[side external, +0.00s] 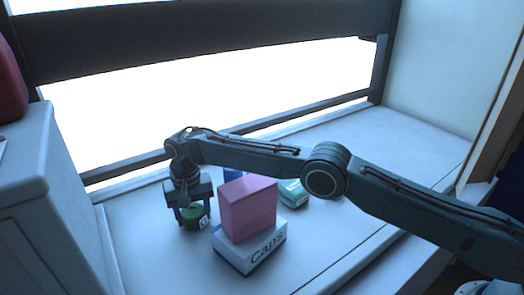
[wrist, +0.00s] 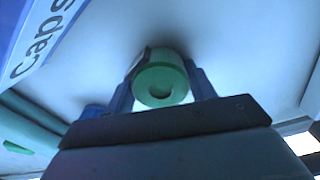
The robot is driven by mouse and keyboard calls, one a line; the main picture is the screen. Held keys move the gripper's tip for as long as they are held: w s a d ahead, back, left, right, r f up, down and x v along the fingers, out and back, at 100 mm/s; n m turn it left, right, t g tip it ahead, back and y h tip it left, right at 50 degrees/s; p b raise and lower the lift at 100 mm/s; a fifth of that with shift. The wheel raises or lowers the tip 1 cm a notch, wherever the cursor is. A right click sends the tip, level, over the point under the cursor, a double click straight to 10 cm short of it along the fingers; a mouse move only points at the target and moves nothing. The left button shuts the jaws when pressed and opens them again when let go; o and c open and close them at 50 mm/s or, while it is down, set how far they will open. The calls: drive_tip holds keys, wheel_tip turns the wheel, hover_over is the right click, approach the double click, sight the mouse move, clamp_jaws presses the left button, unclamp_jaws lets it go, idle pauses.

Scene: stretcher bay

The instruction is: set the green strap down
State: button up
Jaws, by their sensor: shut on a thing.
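The green strap (side external: 193,216) is a rolled green coil with a small white tag, at the left part of the pale bench top. It also shows in the wrist view (wrist: 161,84), between the two blue fingers. My gripper (side external: 192,214) points down and is shut on the strap, with one finger on each side. The strap is at or very near the bench surface; I cannot tell whether it touches. In the wrist view a dark shadow lies on the bench close behind it.
A pink box (side external: 247,208) sits on a white and blue "Caps" box (side external: 250,250), just right of my gripper. A teal box (side external: 293,193) and a mostly hidden blue thing (side external: 233,174) stand behind. A grey cabinet (side external: 45,190) stands at left. The bench's right part is clear.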

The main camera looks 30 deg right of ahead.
sight(193, 210)
drive_tip(key=o, duration=1)
drive_tip(key=shift+r, duration=3.8)
drive_tip(key=shift+r, duration=0.1)
